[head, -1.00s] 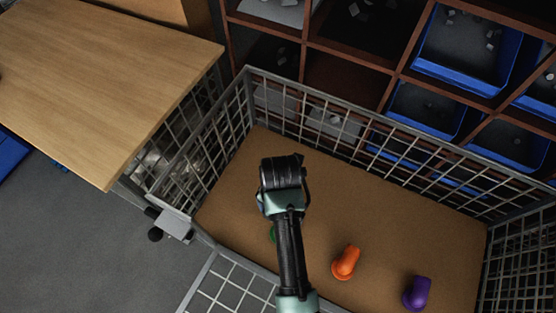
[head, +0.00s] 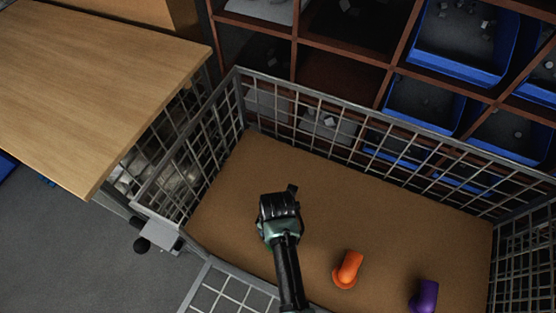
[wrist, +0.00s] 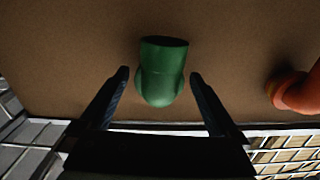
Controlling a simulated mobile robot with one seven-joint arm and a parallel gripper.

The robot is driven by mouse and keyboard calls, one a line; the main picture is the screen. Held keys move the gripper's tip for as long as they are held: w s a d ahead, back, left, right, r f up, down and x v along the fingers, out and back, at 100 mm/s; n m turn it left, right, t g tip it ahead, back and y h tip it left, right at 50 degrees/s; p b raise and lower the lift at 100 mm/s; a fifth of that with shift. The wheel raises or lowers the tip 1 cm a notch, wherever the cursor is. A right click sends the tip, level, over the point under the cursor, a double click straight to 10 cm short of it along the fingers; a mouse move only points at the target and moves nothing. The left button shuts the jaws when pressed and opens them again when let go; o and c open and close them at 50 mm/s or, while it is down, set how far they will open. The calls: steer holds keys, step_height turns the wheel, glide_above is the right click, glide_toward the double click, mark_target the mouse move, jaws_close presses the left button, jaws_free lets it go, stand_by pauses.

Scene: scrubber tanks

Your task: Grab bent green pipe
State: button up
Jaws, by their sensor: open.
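The bent green pipe (wrist: 161,75) is in the wrist view, on the brown floor of the wire cage, with its dark open end facing away from my gripper. My gripper (wrist: 159,80) is open, with one finger on each side of the pipe's near part. Gaps show between the fingers and the pipe, and the pipe is not held. In the head view my arm and gripper reach down into the cage and hide nearly all of the green pipe.
An orange bent pipe (head: 348,270) lies right of my gripper, and a purple one (head: 424,296) lies farther right. Wire mesh walls (head: 340,128) surround the brown cage floor (head: 300,165). A wooden table (head: 90,80) stands left. Shelves with blue bins (head: 425,108) stand behind.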

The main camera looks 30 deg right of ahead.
steer(key=c, duration=1.3)
steer(key=shift+r, duration=0.1)
